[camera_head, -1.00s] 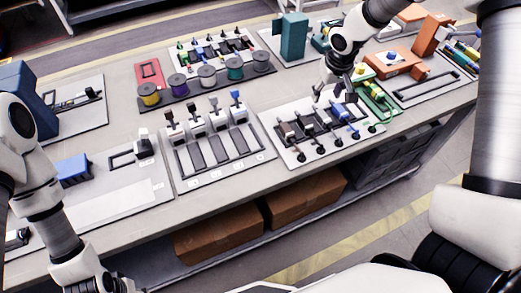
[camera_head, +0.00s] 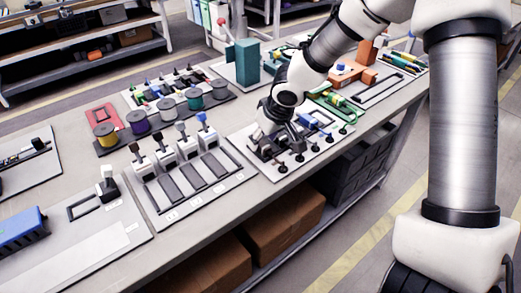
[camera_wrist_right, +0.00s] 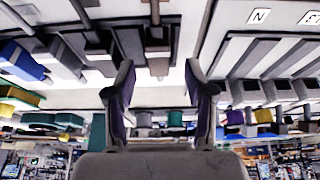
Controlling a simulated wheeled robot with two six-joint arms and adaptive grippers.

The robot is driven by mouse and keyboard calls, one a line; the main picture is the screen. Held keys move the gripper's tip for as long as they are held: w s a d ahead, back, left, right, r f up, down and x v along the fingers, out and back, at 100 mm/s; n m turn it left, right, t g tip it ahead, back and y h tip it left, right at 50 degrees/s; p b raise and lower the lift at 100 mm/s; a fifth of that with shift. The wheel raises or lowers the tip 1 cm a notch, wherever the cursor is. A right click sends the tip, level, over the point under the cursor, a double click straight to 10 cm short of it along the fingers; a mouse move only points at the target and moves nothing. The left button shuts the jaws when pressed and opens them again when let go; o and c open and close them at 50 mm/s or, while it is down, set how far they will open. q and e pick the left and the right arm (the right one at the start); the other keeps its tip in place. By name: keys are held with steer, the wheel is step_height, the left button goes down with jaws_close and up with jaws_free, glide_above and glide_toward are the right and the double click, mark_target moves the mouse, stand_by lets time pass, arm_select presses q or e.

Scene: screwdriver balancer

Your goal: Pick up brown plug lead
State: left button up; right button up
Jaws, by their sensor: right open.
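My right gripper (camera_head: 278,142) is over the white lead board (camera_head: 276,174) at the right of the bench. In the wrist view the right gripper (camera_wrist_right: 160,76) is open, with nothing between its fingertips. A brown plug lead (camera_wrist_right: 157,56) shows there just beyond the fingers, roughly centred between them and apart from both. In the head view the gripper and arm largely hide that lead. A blue lead (camera_head: 309,121) stands on the same board, to the right of the gripper. My left gripper is not in view.
Left of the lead board is a panel with several upright levers (camera_head: 188,146) and dark slots. Behind it stand several coloured spools (camera_head: 165,112). A green block (camera_head: 246,62) stands farther back. A blue block (camera_head: 20,228) lies at the lower left. The bench's front edge is close to the lead board.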

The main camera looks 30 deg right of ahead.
steer(key=shift+x, duration=1.05)
steer(key=shift+d+r, duration=0.1)
jaws_close()
steer(key=shift+r, duration=0.1)
